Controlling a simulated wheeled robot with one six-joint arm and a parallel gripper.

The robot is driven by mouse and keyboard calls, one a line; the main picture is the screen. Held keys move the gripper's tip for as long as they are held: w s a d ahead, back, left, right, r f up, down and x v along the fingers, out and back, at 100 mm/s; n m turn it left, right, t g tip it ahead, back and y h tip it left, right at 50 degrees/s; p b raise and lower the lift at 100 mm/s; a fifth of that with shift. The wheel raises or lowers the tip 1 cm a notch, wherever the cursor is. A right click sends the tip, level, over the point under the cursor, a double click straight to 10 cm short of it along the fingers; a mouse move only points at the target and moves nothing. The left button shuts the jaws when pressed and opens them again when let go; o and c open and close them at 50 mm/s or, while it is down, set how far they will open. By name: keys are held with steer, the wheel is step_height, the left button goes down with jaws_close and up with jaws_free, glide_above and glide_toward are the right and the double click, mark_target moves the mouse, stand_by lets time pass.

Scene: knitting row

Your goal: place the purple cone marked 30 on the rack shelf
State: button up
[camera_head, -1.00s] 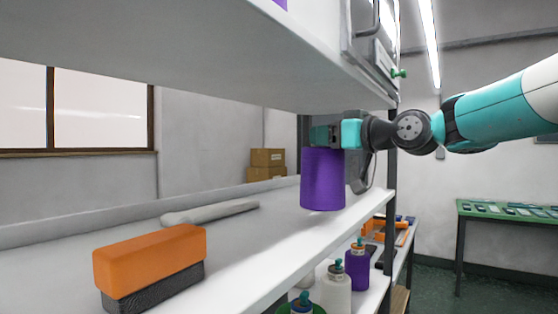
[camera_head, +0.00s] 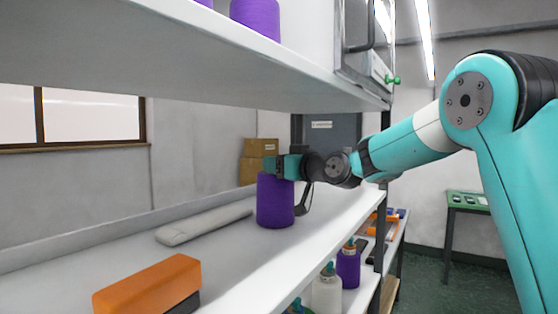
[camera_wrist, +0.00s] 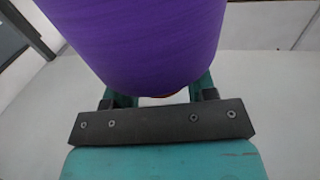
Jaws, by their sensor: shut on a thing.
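The purple cone (camera_head: 275,203) is upright at the shelf in the head view, with its base at or just above the surface; I cannot tell whether it touches. Its mark does not show. My gripper (camera_head: 284,168) is shut on the cone near its top, coming from the right. In the wrist view the purple cone (camera_wrist: 145,40) fills the upper middle, between the fingers of my gripper (camera_wrist: 158,95). The white rack shelf (camera_head: 240,262) runs from the front left to the back right.
An orange-and-black brush (camera_head: 150,285) lies on the shelf at the front. A pale grey long object (camera_head: 203,226) lies behind it. An upper shelf (camera_head: 200,70) hangs above and holds purple cones (camera_head: 256,15). A lower shelf holds bottle-like cones (camera_head: 326,292).

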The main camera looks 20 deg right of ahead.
steer(key=shift+f, duration=0.15)
steer(key=o, duration=1.4)
steer(key=shift+r, duration=0.3)
steer(key=b+v, duration=0.5)
steer(key=v, duration=0.7)
steer(key=shift+f, duration=0.1)
